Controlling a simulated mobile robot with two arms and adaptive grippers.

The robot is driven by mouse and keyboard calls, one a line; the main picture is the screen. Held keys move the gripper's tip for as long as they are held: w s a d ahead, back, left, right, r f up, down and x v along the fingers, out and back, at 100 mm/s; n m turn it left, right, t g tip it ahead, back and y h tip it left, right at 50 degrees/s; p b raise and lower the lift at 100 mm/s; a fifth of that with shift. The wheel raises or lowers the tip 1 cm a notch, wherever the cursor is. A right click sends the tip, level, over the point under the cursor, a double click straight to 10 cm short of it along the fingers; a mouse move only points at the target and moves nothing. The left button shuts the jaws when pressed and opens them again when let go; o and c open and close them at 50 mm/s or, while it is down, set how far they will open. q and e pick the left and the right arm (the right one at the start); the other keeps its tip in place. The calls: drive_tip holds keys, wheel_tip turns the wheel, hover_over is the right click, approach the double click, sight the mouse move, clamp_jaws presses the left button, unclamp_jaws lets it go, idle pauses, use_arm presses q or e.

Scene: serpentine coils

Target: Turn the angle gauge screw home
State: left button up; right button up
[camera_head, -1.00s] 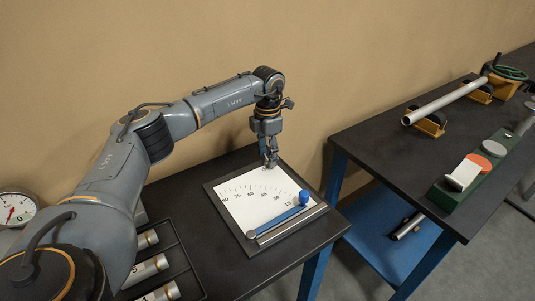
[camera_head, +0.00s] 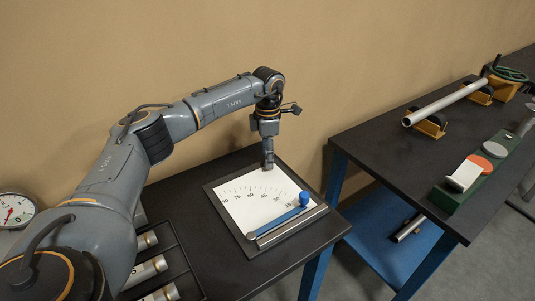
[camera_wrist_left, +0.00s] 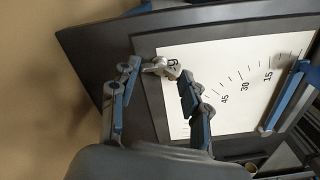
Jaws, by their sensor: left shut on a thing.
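The angle gauge (camera_head: 240,234) is a dark board with a white degree scale, lying on the left black table. Its blue arm (camera_head: 278,219) with a blue knob (camera_head: 304,198) lies near the board's front right edge. The gauge screw (camera_wrist_left: 160,67), a small silver winged piece, shows in the left wrist view at the edge of the white scale. My left gripper (camera_head: 268,167) points down at the far edge of the board. In the left wrist view its fingertips (camera_wrist_left: 159,70) are on either side of the screw, shut on it. In the head view the gripper hides the screw.
A rack with several metal cylinders (camera_head: 150,268) stands left of the gauge, near my arm. A dial (camera_head: 14,211) is at the far left. The right table (camera_head: 385,145) holds a metal pipe (camera_head: 445,101) on stands and a green block (camera_head: 480,175). A gap separates the tables.

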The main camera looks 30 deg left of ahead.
use_arm(q)
drive_tip(key=shift+w+r, duration=0.2)
drive_tip(key=shift+r, duration=0.2)
drive_tip(key=o, duration=1.1)
drive_tip(key=shift+o, duration=0.3)
drive_tip(key=shift+s, duration=0.15)
drive_tip(key=shift+f, duration=0.15)
wheel_tip(320, 180, up, 12)
